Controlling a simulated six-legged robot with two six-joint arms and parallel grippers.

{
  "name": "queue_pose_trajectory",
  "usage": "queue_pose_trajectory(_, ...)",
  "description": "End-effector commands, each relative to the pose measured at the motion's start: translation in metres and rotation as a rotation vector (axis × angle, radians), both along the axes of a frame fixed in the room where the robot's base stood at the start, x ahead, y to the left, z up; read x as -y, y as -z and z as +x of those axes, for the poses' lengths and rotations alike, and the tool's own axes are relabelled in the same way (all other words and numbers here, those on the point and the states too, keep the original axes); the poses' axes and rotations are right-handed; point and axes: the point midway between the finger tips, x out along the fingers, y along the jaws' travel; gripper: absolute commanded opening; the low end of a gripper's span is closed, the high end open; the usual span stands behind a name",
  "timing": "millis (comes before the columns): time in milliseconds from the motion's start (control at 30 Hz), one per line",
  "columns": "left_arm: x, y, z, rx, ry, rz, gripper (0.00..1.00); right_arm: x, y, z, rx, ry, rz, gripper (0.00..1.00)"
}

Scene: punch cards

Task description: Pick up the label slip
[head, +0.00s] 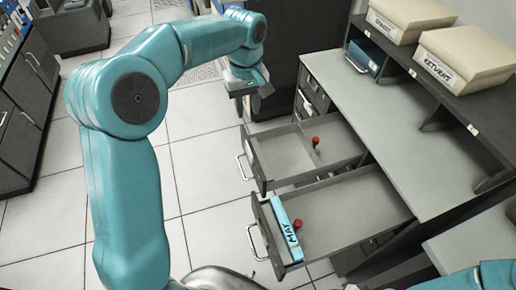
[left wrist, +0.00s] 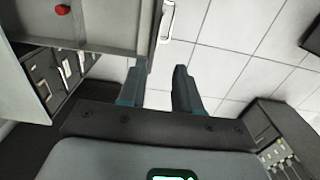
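A blue strip with a white face lettered "MAY" (head: 286,227) stands along the inside of the front of the nearer open drawer (head: 345,205). I cannot tell whether this is the label slip; no other loose slip shows clearly. My left gripper (head: 250,88) hangs beyond the farther open drawer (head: 283,152), well away from the "MAY" strip. In the left wrist view its two fingers (left wrist: 161,88) are apart with only floor between them. My right gripper is out of view; only teal arm parts show at the lower right.
Red knobs stand in the nearer drawer (head: 299,224) and the farther one (head: 316,141). A drawer handle (left wrist: 166,22) is close ahead of my left fingers. Lidded boxes (head: 465,57) sit on the desk shelf. The desktop (head: 400,130) is bare, and tiled floor lies left of the drawers.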

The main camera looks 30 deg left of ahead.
Motion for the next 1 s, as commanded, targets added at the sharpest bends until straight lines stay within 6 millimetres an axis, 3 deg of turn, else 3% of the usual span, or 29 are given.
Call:
queue_pose_trajectory(167, -0.004, 0.011, -0.004, -0.004, -0.004, 0.002, 0.33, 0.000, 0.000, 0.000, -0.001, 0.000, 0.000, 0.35)
queue_pose_trajectory(500, -0.006, 0.087, -0.009, -0.006, -0.003, 0.001, 0.33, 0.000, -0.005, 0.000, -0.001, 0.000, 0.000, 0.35)
queue_pose_trajectory(800, -0.004, 0.116, -0.007, -0.004, -0.003, 0.000, 0.33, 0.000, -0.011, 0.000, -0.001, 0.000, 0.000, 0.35)
queue_pose_trajectory(1000, -0.001, 0.149, -0.005, -0.004, -0.002, 0.000, 0.33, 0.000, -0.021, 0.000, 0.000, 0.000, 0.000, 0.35)
